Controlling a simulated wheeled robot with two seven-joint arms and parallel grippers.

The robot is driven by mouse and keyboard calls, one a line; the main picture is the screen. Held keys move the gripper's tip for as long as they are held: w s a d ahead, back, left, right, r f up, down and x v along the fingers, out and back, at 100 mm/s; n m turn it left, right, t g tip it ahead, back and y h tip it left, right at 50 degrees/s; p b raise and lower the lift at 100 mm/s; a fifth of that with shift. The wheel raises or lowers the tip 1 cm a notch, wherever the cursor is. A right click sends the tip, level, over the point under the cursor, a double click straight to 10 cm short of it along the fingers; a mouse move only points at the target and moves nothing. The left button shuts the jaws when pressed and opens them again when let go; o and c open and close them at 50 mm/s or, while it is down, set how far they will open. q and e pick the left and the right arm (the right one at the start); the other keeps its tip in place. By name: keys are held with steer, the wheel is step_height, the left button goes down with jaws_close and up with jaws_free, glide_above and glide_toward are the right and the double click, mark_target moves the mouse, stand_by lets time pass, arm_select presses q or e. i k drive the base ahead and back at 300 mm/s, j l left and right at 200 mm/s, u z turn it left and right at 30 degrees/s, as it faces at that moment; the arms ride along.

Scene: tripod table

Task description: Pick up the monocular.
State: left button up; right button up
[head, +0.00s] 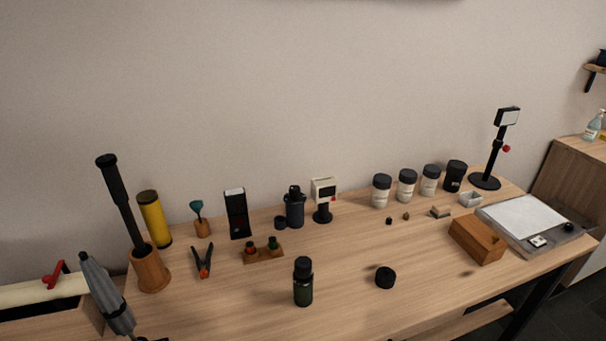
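A short upright dark green and black cylinder (303,283) stands near the front middle of the wooden table (345,300). It looks like the monocular, with a narrower black upper end. A flat round black cap or disc (385,277) lies to its right, apart from it. A taller black cylinder (294,208) with a knobbed top stands farther back, beside a small black cap (280,222). Neither of my grippers shows in the head view, and nothing is seen touching the green and black cylinder.
A wooden holder (151,271) with a black rod is left. A wooden box (476,240) and light panel (527,220) are right. The table's front middle is mostly clear.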

mark_target(303, 289)
steer(key=u, duration=1.15)
steer(key=k+l+u, duration=0.15)
steer(key=l+u, duration=0.2)
steer(key=k+l+u, duration=0.25)
steer(key=l+u, duration=0.15)
steer(key=k+l+u, duration=0.35)
steer(key=i+l, duration=0.25)
steer(key=l, duration=0.2)
